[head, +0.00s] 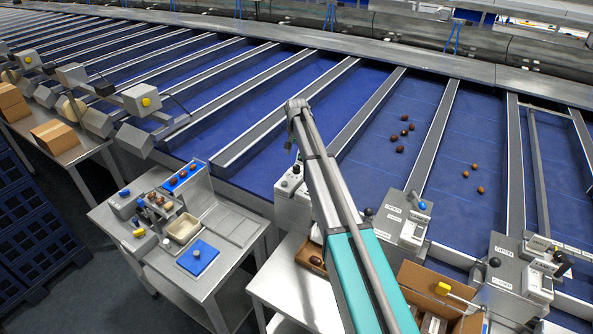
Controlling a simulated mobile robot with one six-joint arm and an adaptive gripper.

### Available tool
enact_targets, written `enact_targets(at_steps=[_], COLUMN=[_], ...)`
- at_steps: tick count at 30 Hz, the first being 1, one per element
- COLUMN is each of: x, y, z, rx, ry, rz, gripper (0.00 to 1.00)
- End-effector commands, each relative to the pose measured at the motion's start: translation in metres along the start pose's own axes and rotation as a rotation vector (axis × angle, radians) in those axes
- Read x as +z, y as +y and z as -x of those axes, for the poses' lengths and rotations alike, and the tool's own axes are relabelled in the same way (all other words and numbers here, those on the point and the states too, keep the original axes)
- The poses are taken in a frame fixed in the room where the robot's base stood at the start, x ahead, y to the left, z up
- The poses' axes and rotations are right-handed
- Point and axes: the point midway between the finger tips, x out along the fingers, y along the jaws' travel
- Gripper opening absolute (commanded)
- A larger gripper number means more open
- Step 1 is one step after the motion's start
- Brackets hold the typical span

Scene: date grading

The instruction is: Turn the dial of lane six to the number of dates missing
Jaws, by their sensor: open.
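Several dark dates (404,132) lie on one blue lane. A few lighter brown dates (480,189) lie on the lane to its right.
A steel table (222,298) at the lower left holds a blue tray (183,178) with dates, a beige dish (182,229) and a blue pad (198,257). Open cardboard boxes (420,282) stand by the lane ends. Blue crates (30,225) are stacked at far left.

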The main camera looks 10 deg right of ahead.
Motion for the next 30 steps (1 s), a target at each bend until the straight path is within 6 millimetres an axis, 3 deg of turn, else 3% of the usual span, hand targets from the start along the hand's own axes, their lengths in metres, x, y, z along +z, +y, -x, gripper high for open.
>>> enact_targets(at_steps=[18,30], x=[0.0,0.0], y=[0.0,0.001], z=[-0.051,-0.066], rx=[0.0,0.0], ry=[0.0,0.0], rz=[-0.001,-0.001], gripper=[0.77,0.77])
